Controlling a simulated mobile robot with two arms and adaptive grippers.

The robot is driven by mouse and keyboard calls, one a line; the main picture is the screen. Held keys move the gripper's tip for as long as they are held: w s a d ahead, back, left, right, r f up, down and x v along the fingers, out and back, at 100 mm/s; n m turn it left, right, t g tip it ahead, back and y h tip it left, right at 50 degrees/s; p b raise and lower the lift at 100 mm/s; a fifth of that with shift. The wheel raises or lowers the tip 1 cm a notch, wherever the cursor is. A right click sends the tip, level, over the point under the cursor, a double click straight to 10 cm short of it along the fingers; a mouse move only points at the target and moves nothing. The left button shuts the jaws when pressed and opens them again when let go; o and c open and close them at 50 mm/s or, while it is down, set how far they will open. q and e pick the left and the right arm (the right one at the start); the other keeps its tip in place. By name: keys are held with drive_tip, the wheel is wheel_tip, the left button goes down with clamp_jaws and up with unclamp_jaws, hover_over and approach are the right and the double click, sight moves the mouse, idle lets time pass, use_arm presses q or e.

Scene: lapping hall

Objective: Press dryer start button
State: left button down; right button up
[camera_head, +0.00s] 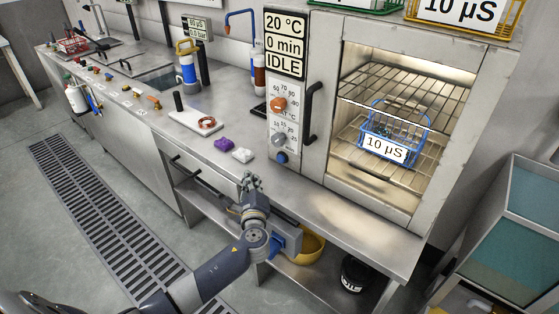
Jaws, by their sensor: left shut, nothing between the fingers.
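The dryer stands on the bench at the right; its frame (398,190) surrounds a lit interior. Its control panel (287,95) carries an orange knob, a grey knob and, at the bottom, a round blue button (281,158), the likely start button. The display (285,45) reads 20 °C, 0 min, IDLE. A blue wire basket (428,128) labelled 10 µS sits on the lower rack inside. My left gripper (251,180) is shut and empty near the bench's front edge, below and left of the blue button and apart from it. My right gripper is not in view.
A purple block (224,144) and a white block (243,155) lie on the bench left of the panel. A white board (188,117) with a red ring lies farther left. A black dryer handle (311,115) projects right of the panel.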

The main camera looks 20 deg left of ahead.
sight(281, 159)
use_arm(q)
drive_tip(key=shift+w, duration=0.1)
idle(0.3)
drive_tip(key=w+b, duration=0.1)
drive_tip(key=w, duration=0.1)
drive_tip(key=w+d+b, duration=0.1)
drive_tip(key=w, duration=0.1)
drive_tip(key=w+b, duration=0.1)
drive_tip(key=w, duration=0.1)
drive_tip(key=shift+w+d+f+b, duration=0.15)
drive_tip(key=shift+w+d+b, duration=0.5)
drive_tip(key=shift+w+b, duration=0.05)
drive_tip(key=shift+w, duration=0.5)
idle(0.5)
drive_tip(key=shift+w+d, duration=0.1)
drive_tip(key=shift+w, duration=0.3)
drive_tip(key=shift+w+d+r+b, duration=0.15)
drive_tip(key=shift+w+r+b, duration=0.05)
drive_tip(key=shift+w+b, duration=0.3)
idle(0.7)
drive_tip(key=shift+s, duration=0.15)
drive_tip(key=shift+s+a+p, duration=0.25)
drive_tip(key=shift+s+p, duration=0.35)
drive_tip(key=shift+s, duration=0.2)
